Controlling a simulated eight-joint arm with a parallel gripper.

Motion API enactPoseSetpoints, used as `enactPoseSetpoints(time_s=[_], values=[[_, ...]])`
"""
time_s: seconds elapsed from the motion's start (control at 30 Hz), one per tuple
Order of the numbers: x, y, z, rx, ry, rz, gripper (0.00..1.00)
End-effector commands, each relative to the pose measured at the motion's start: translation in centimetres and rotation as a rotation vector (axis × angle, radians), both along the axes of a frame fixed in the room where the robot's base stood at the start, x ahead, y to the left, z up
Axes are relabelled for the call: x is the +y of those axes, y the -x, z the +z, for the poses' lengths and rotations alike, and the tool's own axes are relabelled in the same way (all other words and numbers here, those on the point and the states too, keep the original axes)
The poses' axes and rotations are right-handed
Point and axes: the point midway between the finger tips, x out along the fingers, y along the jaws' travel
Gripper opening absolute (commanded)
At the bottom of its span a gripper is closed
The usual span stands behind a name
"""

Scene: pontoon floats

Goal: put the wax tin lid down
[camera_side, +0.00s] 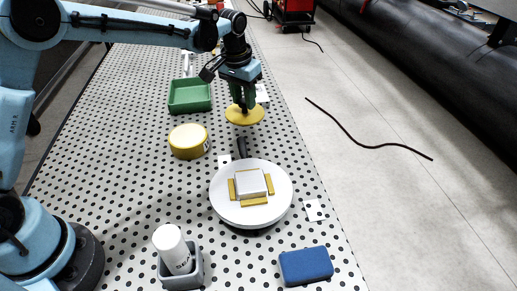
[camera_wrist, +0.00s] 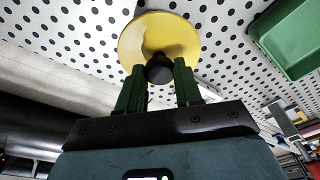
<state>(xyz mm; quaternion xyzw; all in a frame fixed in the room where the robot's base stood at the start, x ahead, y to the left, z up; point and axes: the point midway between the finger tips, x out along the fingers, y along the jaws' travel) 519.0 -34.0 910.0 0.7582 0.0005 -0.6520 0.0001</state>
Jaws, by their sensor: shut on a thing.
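The wax tin lid (camera_side: 245,117) is a flat yellow disc with a dark knob in its middle. In the wrist view the lid (camera_wrist: 135,42) fills the upper centre, and my gripper (camera_wrist: 160,68) is shut on the knob between its two green fingers. In the side view my gripper (camera_side: 243,98) points down and holds the lid above the perforated table. Any gap below the lid is hard to judge. A round yellow tin (camera_side: 189,143) with a pale label stands on the table to the left of the lid and nearer the side camera.
A green tray (camera_side: 190,95) stands left of the lid. A white turntable (camera_side: 225,207) with a grey-white block (camera_side: 250,182) and yellow pieces is nearer. A white bottle (camera_side: 172,247) in a grey holder (camera_side: 196,270) and a blue block (camera_side: 305,266) stand in front. The perforated table (camera_side: 125,150) is clear at left.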

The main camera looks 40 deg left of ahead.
Motion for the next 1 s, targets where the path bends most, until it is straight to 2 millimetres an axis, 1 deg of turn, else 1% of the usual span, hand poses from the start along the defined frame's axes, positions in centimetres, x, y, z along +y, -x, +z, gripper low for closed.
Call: enactPoseSetpoints(time_s=[0.03,0.1,0.23,0.4,0.5,0.93,0.97,1.0], values=[[0.6,-0.4,-0.4,0.000,0.000,0.001,0.05],[1.0,-0.7,-0.7,0.000,0.001,0.001,0.05],[1.3,-0.9,-1.4,0.000,0.001,-0.001,0.05],[1.3,-0.9,-3.8,0.000,0.001,-0.001,0.05],[1.2,-0.8,-4.7,0.000,0.001,-0.001,0.05],[1.2,-0.8,-5.2,0.000,0.001,-0.001,0.05],[1.2,-0.8,-5.2,0.000,0.001,-0.001,0.37],[1.2,-0.8,-5.2,0.000,0.001,-0.001,0.44]])
